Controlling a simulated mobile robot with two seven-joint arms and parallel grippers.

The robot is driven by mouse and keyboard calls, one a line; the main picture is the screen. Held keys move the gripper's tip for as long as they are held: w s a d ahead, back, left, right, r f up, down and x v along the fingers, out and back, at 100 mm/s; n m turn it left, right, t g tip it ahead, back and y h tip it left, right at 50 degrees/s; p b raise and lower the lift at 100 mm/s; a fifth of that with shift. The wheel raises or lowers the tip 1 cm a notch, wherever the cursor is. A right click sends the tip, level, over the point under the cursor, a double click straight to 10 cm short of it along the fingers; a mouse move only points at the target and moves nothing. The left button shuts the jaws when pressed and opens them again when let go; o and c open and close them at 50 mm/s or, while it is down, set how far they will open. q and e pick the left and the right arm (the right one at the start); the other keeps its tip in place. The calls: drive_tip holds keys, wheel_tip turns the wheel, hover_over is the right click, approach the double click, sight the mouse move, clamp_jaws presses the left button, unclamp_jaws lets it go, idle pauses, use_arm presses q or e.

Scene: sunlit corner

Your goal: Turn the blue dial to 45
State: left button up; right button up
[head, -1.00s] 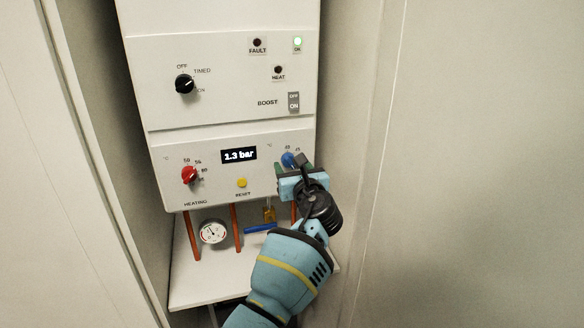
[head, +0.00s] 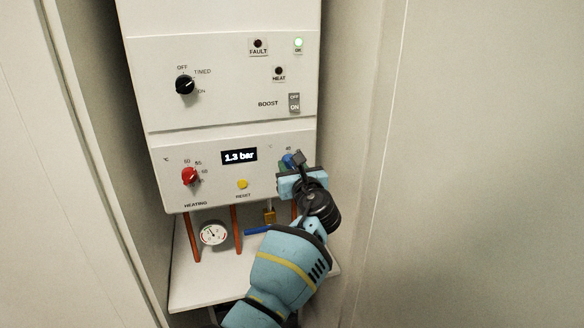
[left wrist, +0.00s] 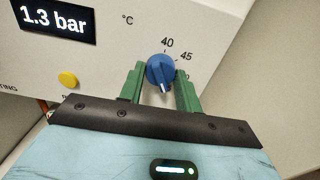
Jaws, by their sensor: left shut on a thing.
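The blue dial (head: 288,160) is at the lower right of the white boiler's front panel, partly hidden by my left gripper (head: 292,165) in the head view. In the left wrist view the blue dial (left wrist: 160,70) sits between the two green fingers of my left gripper (left wrist: 160,85), which is shut on it. The marks 40 (left wrist: 167,43) and 45 (left wrist: 185,56) show above and to the upper right of the dial. A pale pointer line shows on its lower part in that view. My right gripper is not in view.
The display (head: 239,155) reads 1.3 bar. A red heating dial (head: 189,176) and a yellow reset button (head: 242,184) are left of the blue dial. Below are copper pipes, a gauge (head: 213,233) and a blue lever (head: 257,231). A wall stands close on the right.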

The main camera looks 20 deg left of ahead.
use_arm(q)
drive_tip(key=shift+n, duration=0.4)
drive_tip(key=n, duration=0.3)
drive_tip(key=shift+f+n, duration=0.1)
drive_tip(key=shift+n, duration=0.3)
drive_tip(key=n+b, duration=0.1)
drive_tip(key=n, duration=0.4)
drive_tip(key=shift+n, duration=0.3)
drive_tip(key=n+b, duration=0.2)
drive_tip(key=n, duration=0.3)
drive_tip(key=shift+d, duration=0.1)
drive_tip(key=shift+n+b, duration=0.9)
drive_tip(key=shift+n, duration=1.2)
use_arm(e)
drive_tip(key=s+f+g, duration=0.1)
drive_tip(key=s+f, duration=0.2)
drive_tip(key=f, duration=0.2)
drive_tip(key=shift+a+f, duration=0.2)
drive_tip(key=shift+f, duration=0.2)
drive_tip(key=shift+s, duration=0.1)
use_arm(q)
drive_tip(key=o, duration=1)
drive_tip(key=shift+r, duration=0.2)
drive_tip(key=shift+c, duration=0.2)
